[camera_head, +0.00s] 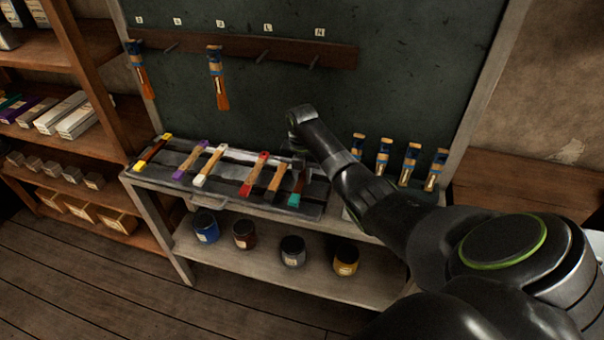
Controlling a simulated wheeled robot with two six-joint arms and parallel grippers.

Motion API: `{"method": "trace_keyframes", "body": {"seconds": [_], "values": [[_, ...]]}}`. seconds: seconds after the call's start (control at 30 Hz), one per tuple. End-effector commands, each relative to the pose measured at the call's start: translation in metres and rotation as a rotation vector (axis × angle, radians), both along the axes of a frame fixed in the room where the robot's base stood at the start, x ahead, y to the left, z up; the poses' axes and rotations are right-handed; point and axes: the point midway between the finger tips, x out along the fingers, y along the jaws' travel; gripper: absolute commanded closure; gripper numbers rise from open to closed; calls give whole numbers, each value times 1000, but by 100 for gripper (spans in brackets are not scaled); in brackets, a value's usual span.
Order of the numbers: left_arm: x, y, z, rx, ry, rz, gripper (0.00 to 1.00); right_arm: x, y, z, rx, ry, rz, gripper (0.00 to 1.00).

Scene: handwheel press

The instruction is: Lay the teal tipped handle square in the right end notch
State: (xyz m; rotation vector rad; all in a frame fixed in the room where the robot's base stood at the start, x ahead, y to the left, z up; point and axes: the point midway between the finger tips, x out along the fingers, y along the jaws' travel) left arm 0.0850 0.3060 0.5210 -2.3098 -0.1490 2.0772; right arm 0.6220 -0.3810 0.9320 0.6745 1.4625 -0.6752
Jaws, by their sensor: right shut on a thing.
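The teal tipped handle (295,198) is at the right end of the row of handles on the rack (313,211). Its teal end points toward the front edge and its upper part runs back under my right gripper. My right gripper (299,168) reaches down from the wrist and is shut on this handle; the fingertips are small and dark. The right end notch is hidden by the handle and gripper, so I cannot tell whether the handle is seated or just above it. My left gripper is not in view.
A brown handle (277,179) and a red tipped handle (254,174) lie close to the left. Several upright brushes (383,157) stand to the right, behind my forearm. A peg rail (240,48) with hanging brushes is above. Paint jars (292,251) stand on the lower shelf.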

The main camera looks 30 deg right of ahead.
Motion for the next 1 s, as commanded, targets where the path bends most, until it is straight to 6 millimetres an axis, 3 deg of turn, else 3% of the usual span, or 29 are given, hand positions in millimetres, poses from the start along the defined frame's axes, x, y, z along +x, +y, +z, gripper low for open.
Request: {"method": "trace_keyframes", "body": {"seconds": [0.4, 0.43, 0.6, 0.8, 0.93, 1.0], "values": [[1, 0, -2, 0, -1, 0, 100, 0, 0, -5, 0, 0, 0, 100], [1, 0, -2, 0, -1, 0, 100, 0, 0, -5, 0, 0, 0, 75], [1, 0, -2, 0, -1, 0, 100, 0, 0, -5, 0, 0, 0, 52], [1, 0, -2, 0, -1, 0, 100, 0, 0, -5, 0, 0, 0, 52], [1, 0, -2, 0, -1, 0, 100, 0, 0, -6, 1, 1, 0, 35], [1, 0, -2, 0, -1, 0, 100, 0, 0, -6, 1, 1, 0, 34]]}}
